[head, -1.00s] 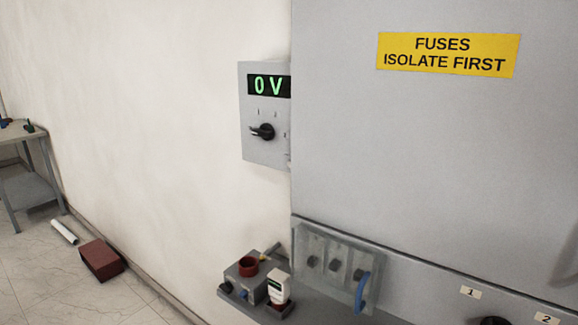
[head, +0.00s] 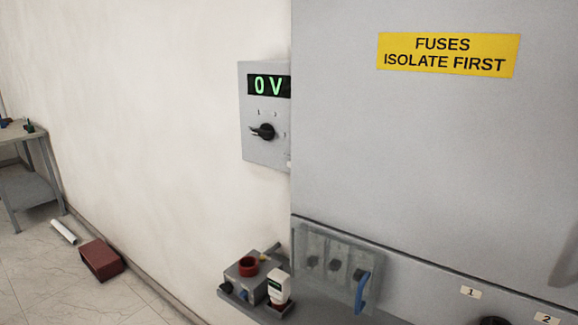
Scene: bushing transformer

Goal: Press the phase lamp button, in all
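No button that I can clearly tell as the phase lamp button shows in the head view. A grey wall box (head: 256,90) carries a green "0 V" display (head: 269,86) and a black rotary knob (head: 264,132). Its right side is hidden behind the large grey cabinet (head: 420,150). A small pale part shows at the box's lower right, cut by the cabinet edge, too small to identify. Neither of my grippers is in view.
A clear cover with a blue handle (head: 362,293) sits low on the cabinet. A grey shelf (head: 325,305) holds a grey block with a red ring (head: 248,266) and a white handheld device (head: 279,287). A red box (head: 101,260) and white tube (head: 64,231) lie on the floor near a table (head: 25,135).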

